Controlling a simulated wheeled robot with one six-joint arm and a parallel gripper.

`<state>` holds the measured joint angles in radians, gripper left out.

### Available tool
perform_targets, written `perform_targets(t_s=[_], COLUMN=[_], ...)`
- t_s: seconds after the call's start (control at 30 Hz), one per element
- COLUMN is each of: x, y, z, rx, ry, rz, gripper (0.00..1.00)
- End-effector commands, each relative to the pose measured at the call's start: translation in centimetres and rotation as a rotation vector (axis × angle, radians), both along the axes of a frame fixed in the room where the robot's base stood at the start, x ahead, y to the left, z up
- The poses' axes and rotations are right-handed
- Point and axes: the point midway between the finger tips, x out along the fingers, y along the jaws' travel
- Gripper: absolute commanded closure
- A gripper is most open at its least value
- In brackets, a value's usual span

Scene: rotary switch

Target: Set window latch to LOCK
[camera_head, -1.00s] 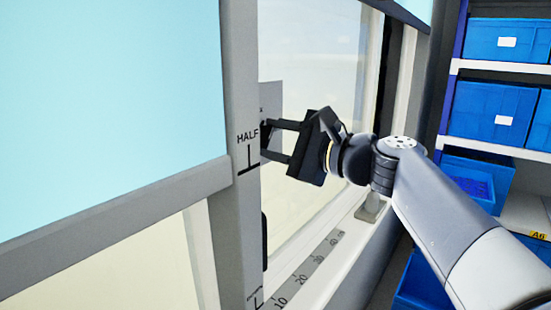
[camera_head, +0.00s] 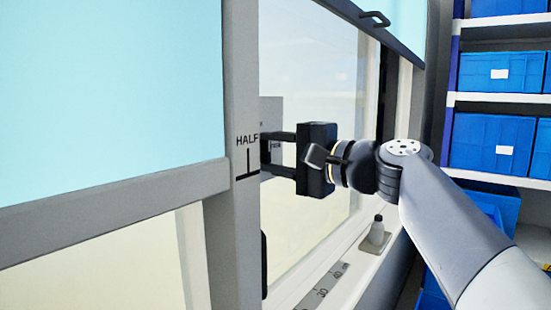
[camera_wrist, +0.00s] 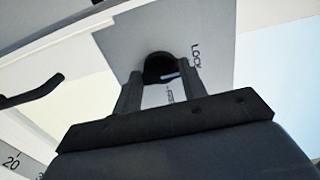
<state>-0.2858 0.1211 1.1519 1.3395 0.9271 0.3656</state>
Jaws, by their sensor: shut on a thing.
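The window latch is a dark round knob (camera_wrist: 158,66) on a grey plate (camera_wrist: 118,45) in the wrist view. A white mark on the knob lies toward its lower right. The label LOCK (camera_wrist: 196,57) is to the right of the knob, and a second, hard-to-read label is below it. My gripper (camera_wrist: 162,85) is shut on the knob, one finger on each side. In the head view the plate (camera_head: 270,107) shows behind the window frame post, and my gripper (camera_head: 267,155) reaches it from the right.
The frame post (camera_head: 240,220) with the label HALF stands left of my gripper. A blue shade (camera_head: 100,90) hangs at left. Shelves with blue bins (camera_head: 490,140) are at right.

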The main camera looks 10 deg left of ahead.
Motion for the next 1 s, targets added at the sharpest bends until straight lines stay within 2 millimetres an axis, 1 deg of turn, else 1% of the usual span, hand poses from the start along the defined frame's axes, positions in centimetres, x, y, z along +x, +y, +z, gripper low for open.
perform_targets(t_s=[0.4,0.43,0.6,0.67,0.7,0.9,1.0], x=[-0.01,0.00,0.00,0.00,0.00,-0.02,-0.17], y=[0.03,0.03,0.02,0.02,0.01,-0.05,-0.55], z=[-0.13,-0.13,-0.09,-0.07,-0.07,-0.04,-0.02], rx=[-0.005,-0.005,-0.004,-0.004,-0.004,-0.003,-0.003], ry=[-0.005,-0.005,-0.005,-0.005,-0.005,-0.005,-0.006], rz=[0.001,0.001,0.001,0.001,0.001,0.000,-0.002], gripper=[0.83,0.58,0.44,0.39,0.38,0.38,0.38])
